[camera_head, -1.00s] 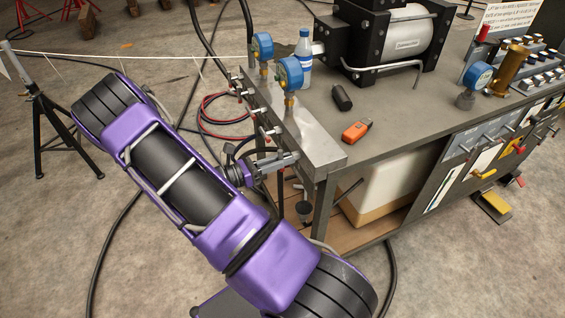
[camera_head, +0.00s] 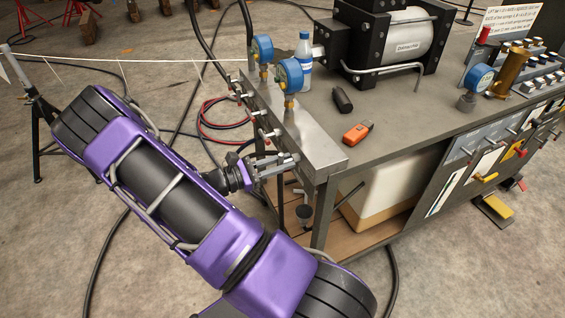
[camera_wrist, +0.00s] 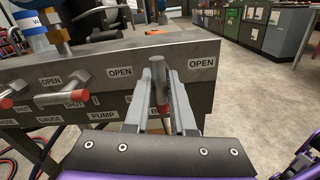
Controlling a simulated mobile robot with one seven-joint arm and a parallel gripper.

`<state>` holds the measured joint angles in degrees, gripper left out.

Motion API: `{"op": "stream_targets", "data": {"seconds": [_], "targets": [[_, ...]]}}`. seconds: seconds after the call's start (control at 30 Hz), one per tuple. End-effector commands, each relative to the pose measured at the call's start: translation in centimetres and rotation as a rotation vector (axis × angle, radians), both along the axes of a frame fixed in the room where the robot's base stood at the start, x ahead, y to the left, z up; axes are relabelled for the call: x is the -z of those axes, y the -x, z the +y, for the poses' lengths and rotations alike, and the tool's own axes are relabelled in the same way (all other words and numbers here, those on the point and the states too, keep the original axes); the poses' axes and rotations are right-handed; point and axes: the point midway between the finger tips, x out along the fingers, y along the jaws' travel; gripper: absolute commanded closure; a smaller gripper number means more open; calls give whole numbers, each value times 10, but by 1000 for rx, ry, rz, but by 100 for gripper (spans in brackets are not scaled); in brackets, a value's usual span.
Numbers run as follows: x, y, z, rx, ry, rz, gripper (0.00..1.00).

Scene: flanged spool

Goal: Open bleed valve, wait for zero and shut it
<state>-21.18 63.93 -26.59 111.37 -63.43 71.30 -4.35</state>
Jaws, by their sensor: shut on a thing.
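My gripper (camera_wrist: 160,84) is shut on a grey valve lever with a red tip (camera_wrist: 163,109) at the right end of the manifold block (camera_wrist: 208,90). The lever points back toward the wrist camera between the fingers. My gripper also shows in the head view (camera_head: 289,161), at the block's front face. An "OPEN" label stands on each side of this lever; any name label below it is hidden by the fingers. Two blue gauges (camera_head: 291,74) (camera_head: 262,48) stand on the block in the head view; their readings are too small to tell.
Other red-tipped levers (camera_wrist: 65,97) stick out left of my gripper, near the "GAUGE" and "PUMP" labels. A bottle (camera_head: 304,60), an orange device (camera_head: 357,131) and a pump (camera_head: 400,38) are on the bench. Hoses (camera_head: 215,120) lie on the floor.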

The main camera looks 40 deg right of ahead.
Motion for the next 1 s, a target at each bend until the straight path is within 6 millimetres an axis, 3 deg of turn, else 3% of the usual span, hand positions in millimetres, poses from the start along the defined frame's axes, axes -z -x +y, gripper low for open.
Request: {"op": "stream_targets", "data": {"seconds": [0.23,0.27,0.37,0.77,1.0], "targets": [[0,-1,1,-1,0,-3,100],[0,-1,1,-1,0,-3,72],[0,-1,1,-1,0,-2,53],[0,-2,7,-2,-1,0,53],[1,-13,50,-6,-1,-1,53]]}}
